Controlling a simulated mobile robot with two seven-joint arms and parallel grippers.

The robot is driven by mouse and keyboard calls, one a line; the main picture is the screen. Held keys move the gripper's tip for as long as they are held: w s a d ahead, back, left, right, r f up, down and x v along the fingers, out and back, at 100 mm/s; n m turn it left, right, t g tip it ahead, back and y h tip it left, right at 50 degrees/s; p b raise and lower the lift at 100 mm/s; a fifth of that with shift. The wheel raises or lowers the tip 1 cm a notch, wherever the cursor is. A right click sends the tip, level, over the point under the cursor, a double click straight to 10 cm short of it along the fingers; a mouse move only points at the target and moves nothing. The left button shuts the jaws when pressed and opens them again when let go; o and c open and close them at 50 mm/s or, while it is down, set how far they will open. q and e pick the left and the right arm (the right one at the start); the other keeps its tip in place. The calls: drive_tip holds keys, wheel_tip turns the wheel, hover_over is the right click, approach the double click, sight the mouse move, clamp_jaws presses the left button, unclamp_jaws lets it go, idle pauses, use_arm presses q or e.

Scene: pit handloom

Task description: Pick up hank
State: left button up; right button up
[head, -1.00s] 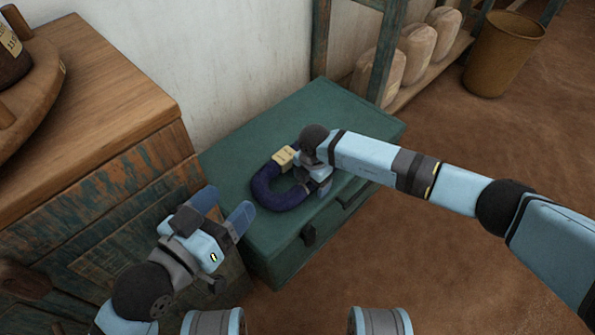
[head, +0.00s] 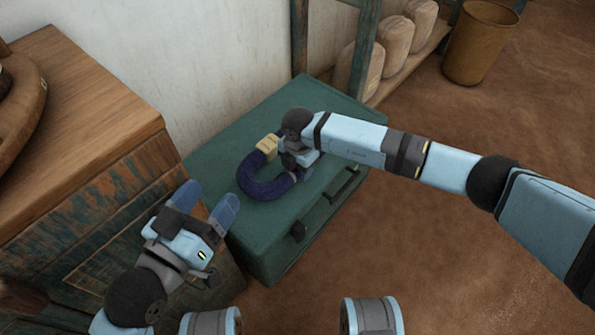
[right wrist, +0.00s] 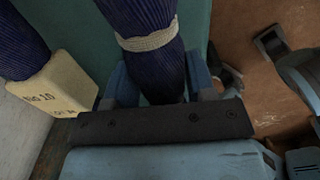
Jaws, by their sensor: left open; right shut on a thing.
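The hank (head: 262,189) is a dark blue, U-shaped bundle of yarn over the green chest's lid. It has a cream tag marked "No 10" (right wrist: 54,84) and a pale tie band (right wrist: 147,40) in the right wrist view. My right gripper (head: 300,172) is shut on one leg of the hank; the blue fingers (right wrist: 155,84) sit on both sides of it in the right wrist view. I cannot tell whether the hank is clear of the lid. My left gripper (head: 207,204) is open and empty, left of the hank, near the wooden cabinet.
The green chest (head: 262,240) has a dark latch and handle on its front. A worn wooden cabinet (head: 95,110) stands at the left. A shelf with several pale bundles (head: 395,42) and a brown bin (head: 480,42) stand behind. The earth floor (head: 450,120) at right is open.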

use_arm(q)
wheel_tip(320, 180, up, 6)
drive_tip(key=t+p, duration=0.2)
drive_tip(key=p, duration=0.2)
drive_tip(key=shift+s+a+n, duration=0.15)
drive_tip(key=shift+a+n, duration=0.15)
drive_tip(key=shift+a, duration=0.1)
use_arm(e)
wheel_tip(320, 180, up, 15)
